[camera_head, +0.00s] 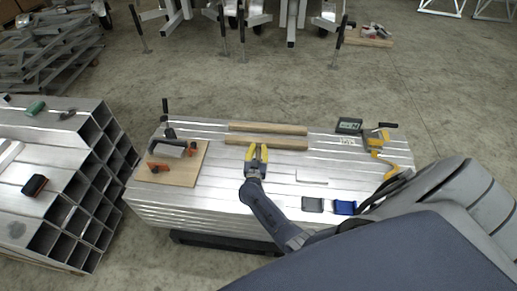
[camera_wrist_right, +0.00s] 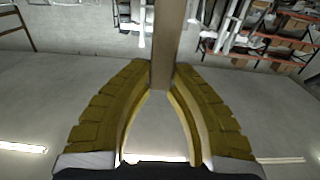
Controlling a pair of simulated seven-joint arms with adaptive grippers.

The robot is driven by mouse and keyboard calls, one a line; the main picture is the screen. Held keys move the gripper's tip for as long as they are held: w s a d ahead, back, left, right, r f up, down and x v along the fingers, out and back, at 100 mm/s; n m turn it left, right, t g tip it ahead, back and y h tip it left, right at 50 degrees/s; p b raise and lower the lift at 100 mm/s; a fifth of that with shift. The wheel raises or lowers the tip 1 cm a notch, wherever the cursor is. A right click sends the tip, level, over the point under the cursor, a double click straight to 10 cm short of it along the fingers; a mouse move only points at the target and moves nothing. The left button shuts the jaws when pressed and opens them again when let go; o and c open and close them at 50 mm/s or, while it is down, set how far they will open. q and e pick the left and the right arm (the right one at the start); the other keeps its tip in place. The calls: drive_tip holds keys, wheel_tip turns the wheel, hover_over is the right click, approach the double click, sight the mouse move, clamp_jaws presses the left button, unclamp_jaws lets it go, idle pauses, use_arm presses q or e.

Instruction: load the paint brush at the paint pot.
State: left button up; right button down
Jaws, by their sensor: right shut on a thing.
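My right gripper (camera_head: 256,158) has yellow fingers and is over the middle of the aluminium-topped stack, close to the nearer wooden strip. In the right wrist view its fingertips (camera_wrist_right: 163,82) are closed on a flat brown bar (camera_wrist_right: 167,40), which runs up out of the picture. No bristles show, so I cannot tell whether this bar is the paint brush. I cannot make out a paint pot in the head view or the right wrist view. My left gripper is not in view.
Two wooden strips (camera_head: 267,128) lie behind the gripper. A wooden board (camera_head: 185,174) with orange-and-black tools is at left. A display box (camera_head: 349,125), a yellow tool (camera_head: 374,138), a black box (camera_head: 313,205) and a blue box (camera_head: 344,207) are at right.

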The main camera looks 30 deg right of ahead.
drive_tip(key=shift+f, duration=0.65)
idle(1.8)
drive_tip(key=shift+a+r, duration=0.1)
drive_tip(key=shift+r, duration=0.05)
drive_tip(key=shift+r, duration=3.45)
